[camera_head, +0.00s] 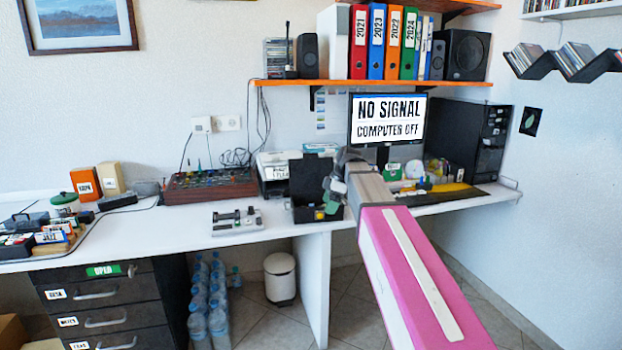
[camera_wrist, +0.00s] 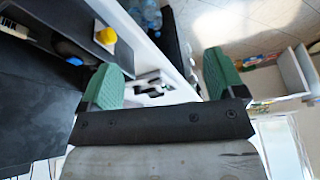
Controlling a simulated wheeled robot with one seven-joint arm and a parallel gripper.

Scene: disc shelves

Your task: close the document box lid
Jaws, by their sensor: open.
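The black document box (camera_head: 304,213) stands on the white desk with its lid (camera_head: 311,178) raised upright at the back. A small yellow item shows at its front. My gripper (camera_head: 333,195) is at the right side of the box, close to the lid; I cannot tell if they touch. In the wrist view my gripper (camera_wrist: 163,78) has its two green fingers spread with nothing between them. A dark surface at the left there looks like part of the box (camera_wrist: 35,110), and a yellow item (camera_wrist: 105,37) sits on a grey piece near it.
A monitor (camera_head: 388,119) stands behind my arm, and a printer (camera_head: 275,170) is behind the box. A grey device (camera_head: 237,221) lies left of the box. An orange shelf (camera_head: 375,83) with binders hangs above.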

